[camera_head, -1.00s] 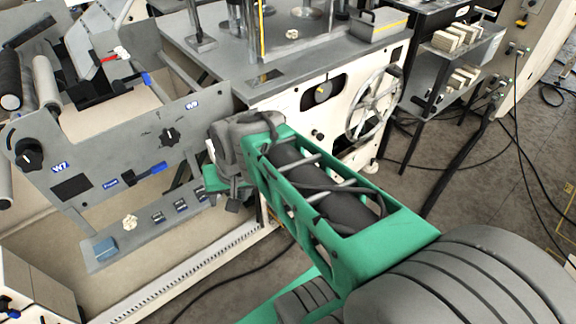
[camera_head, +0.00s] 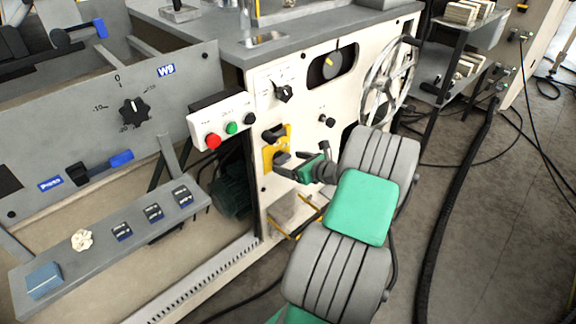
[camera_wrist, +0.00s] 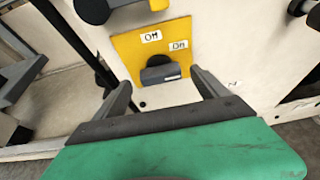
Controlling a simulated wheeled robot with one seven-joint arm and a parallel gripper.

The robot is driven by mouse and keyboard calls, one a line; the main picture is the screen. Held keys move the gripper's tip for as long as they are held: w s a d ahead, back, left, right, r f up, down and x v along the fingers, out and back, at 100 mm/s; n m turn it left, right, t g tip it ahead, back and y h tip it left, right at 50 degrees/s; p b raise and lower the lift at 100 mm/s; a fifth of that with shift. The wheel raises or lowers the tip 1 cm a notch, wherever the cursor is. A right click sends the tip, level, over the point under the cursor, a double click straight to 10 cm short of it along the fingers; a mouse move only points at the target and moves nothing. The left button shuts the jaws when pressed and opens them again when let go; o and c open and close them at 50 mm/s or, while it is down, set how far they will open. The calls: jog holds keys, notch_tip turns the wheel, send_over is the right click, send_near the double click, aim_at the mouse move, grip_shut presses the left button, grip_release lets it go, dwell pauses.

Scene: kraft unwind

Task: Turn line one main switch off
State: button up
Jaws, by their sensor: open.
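The main switch is a dark knob (camera_wrist: 160,74) on a yellow plate (camera_wrist: 135,45) with an "Off" label above it and an "On" label to its upper right. Its grey bar lies roughly level in the wrist view. The yellow plate (camera_head: 268,158) also shows on the cream machine front in the head view, partly covered by dark parts. My gripper (camera_wrist: 163,88) is open and empty, with one finger to each side of the knob in the picture. Contact is not visible. In the head view my gripper (camera_head: 292,168) is close to the plate, from the right.
A control box with a red button (camera_head: 213,141) and a green button (camera_head: 232,128) is up and left of the plate. A rotary selector (camera_head: 283,92) is above, and a large handwheel (camera_head: 388,85) is at the right. A grey ledge (camera_head: 100,262) extends at lower left.

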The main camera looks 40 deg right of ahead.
jog(key=shift+x, duration=0.85)
jog(key=shift+c, duration=0.3)
